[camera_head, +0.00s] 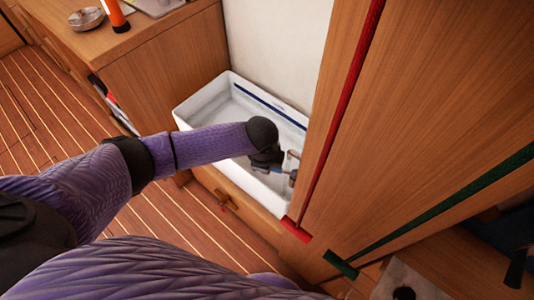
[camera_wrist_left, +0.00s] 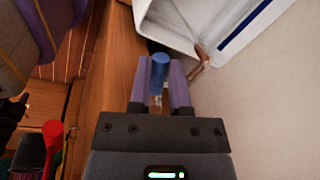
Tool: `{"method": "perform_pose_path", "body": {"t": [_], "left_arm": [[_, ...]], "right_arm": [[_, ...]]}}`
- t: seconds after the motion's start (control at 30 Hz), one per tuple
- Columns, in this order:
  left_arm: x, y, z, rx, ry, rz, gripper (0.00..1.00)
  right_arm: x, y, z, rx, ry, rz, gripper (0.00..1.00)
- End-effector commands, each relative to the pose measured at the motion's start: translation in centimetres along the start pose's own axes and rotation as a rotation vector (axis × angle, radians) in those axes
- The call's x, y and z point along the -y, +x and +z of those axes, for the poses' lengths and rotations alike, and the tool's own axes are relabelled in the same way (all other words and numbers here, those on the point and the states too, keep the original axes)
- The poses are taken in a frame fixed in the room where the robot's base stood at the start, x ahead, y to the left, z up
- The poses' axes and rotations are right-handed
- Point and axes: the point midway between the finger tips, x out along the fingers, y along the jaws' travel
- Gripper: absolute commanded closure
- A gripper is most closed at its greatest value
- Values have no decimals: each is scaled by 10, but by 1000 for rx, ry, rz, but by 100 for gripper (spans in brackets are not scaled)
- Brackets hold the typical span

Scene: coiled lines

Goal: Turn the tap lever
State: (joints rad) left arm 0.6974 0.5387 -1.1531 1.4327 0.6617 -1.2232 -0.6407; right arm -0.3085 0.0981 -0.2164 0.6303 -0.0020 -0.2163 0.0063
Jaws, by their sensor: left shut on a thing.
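The tap (camera_head: 293,156) is a small metal fitting at the right end of the white sink, partly hidden by my left gripper; its spout also shows in the left wrist view (camera_wrist_left: 201,58). The blue-tipped tap lever (camera_wrist_left: 161,64) stands between my left fingers. My left gripper (camera_head: 284,173) reaches over the sink. In the left wrist view its two purple-sided fingers (camera_wrist_left: 160,92) are shut on the lever. The lower part of the lever is partly hidden between the fingers. My right gripper is not in view.
The white sink (camera_head: 199,104) is set between a wooden counter (camera_head: 165,50) and a tall wooden panel (camera_head: 440,90). A metal bowl (camera_head: 86,18) and an orange cylinder (camera_head: 115,14) stand on the counter. Red (camera_head: 340,120) and green (camera_head: 450,205) strips run along the panel.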

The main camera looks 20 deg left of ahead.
Motion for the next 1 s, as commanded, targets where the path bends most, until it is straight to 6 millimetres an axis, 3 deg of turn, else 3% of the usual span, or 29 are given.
{"method": "perform_pose_path", "body": {"t": [0.17, 0.2, 0.37, 0.67, 1.0], "left_arm": [[1, 0, 0, -1, 1, -3, 100], [1, 0, 0, -1, 1, -3, 75], [1, 0, 0, -1, 1, -3, 42], [1, -4, 0, -2, 2, -2, 42], [2, -85, 0, -3, 2, -4, 42]], "right_arm": [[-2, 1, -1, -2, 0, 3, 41], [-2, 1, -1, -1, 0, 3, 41], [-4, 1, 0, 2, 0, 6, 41], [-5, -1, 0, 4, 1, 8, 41], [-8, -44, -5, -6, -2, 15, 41]]}}
